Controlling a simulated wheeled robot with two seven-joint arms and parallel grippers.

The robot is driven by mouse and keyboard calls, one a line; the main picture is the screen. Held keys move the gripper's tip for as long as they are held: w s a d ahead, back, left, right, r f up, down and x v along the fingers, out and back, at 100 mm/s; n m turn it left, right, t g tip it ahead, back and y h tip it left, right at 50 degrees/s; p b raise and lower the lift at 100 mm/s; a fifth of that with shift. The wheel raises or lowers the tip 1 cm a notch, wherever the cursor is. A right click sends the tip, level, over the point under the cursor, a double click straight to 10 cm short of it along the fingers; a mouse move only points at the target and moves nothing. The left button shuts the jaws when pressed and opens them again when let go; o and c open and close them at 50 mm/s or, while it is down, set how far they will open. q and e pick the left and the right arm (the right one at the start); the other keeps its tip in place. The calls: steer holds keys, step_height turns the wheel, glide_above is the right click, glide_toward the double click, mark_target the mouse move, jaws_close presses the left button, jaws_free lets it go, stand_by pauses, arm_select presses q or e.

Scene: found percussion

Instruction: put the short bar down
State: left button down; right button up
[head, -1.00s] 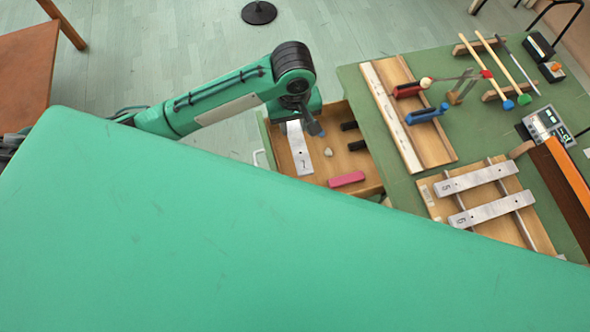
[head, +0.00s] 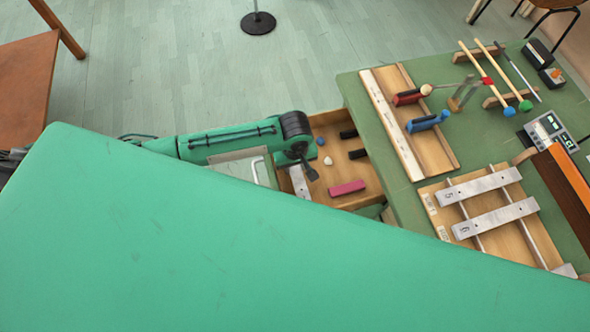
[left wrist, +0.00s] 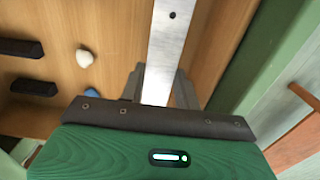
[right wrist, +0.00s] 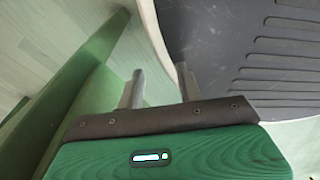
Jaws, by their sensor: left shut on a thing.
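The short bar (head: 299,181), a flat silver metal bar, is in the open wooden drawer (head: 328,126), at its left side. Its near end is cut off by the green surface in front. In the left wrist view the bar (left wrist: 172,42) runs between the fingers of my left gripper (left wrist: 160,84), which is shut on it. The head view shows my left gripper (head: 300,170) over the drawer's left part, its fingers mostly hidden. I cannot tell whether the bar touches the drawer floor. My right gripper (right wrist: 158,82) is open and empty; it is out of the head view.
The drawer also holds a pink block (head: 347,188), a white stone (head: 328,160), a small blue piece (head: 320,141) and black blocks (head: 357,154). On the green table (head: 395,184) a wooden frame (head: 433,210) carries silver bars (head: 480,186). The drawer's middle floor is bare.

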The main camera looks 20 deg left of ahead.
mark_target(295, 169)
arm_select(q)
steer(key=shift+f, duration=1.8)
steer(key=c, duration=1)
jaws_free()
steer(key=shift+f, duration=0.15)
step_height(295, 169, up, 12)
steer(key=shift+r, duration=0.2)
